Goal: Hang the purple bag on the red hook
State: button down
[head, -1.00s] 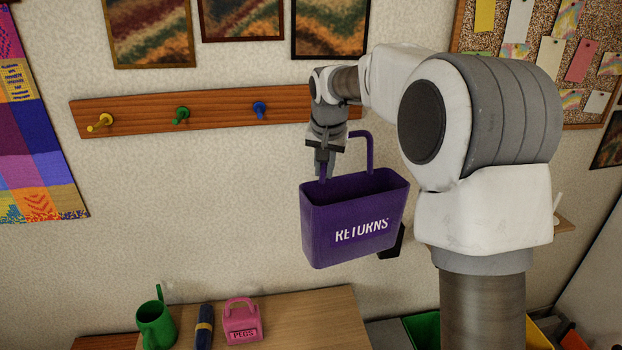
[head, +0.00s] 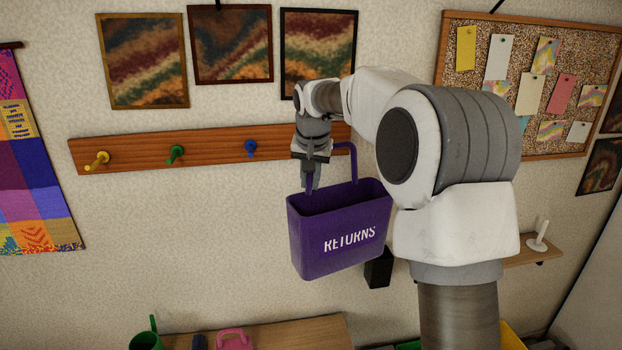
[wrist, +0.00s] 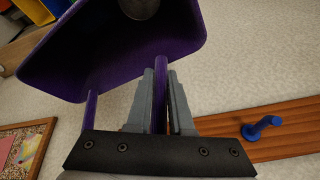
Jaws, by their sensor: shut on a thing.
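The purple bag (head: 308,250) is an open-topped bin marked RETURNS, with a tall handle. My gripper (head: 311,184) is shut on the left side of the handle, and the bag hangs below it, in front of the wall. In the wrist view my gripper (wrist: 160,85) has its two fingers on either side of the purple handle bar, with the bag (wrist: 85,45) beyond. No red hook shows in either view. The right end of the wooden rail is hidden behind my arm.
The wooden rail (head: 215,147) carries a yellow hook (head: 97,160), a green hook (head: 176,153) and a blue hook (head: 250,148), all empty. A table (head: 290,335) with a green can (head: 147,341) and a pink item (head: 233,339) is below. Framed pictures hang above.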

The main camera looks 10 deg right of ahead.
jog(key=w+f+p, duration=0.1)
jog(key=w+p, duration=0.5)
jog(key=w, duration=0.2)
jog(key=shift+w+f, duration=0.2)
jog(key=shift+f, duration=0.2)
dwell(0.5)
dwell(0.6)
